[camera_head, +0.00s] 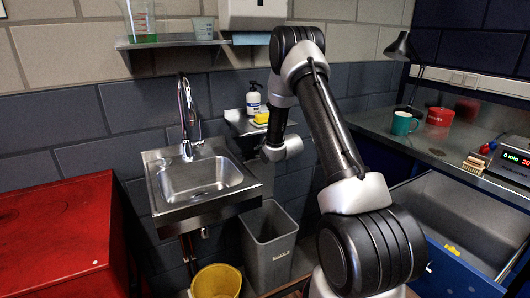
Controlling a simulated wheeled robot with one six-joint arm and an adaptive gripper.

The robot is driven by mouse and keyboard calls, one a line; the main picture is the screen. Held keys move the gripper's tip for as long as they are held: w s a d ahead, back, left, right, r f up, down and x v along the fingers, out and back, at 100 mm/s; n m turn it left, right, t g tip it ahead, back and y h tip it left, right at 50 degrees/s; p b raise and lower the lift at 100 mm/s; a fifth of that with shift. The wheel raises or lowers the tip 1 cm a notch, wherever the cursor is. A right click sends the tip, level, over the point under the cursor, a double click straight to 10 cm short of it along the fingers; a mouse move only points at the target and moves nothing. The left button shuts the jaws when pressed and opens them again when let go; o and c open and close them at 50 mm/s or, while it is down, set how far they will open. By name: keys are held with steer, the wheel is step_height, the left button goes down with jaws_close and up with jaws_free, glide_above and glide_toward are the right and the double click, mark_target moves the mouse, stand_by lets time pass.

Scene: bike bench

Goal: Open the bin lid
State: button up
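A grey bin (270,246) stands on the floor below and right of the sink. Its top looks open and I see no lid on it. A large red box (58,235) with a flat, closed top stands at the far left; I cannot tell whether this top is a hinged lid. My arm rises from the lower right and folds down in front of the wall, its wrist above the grey bin and right of the sink. My gripper's fingers do not show, and nothing held is visible.
A steel sink (203,182) with a tall tap sits between the red box and my arm. A yellow bucket (217,281) stands below it. A bench (440,150) with cups is at right, above an open blue drawer (452,269). A soap shelf (240,124) is behind my wrist.

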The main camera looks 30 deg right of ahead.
steer(key=v, duration=0.4)
stand_by(0.4)
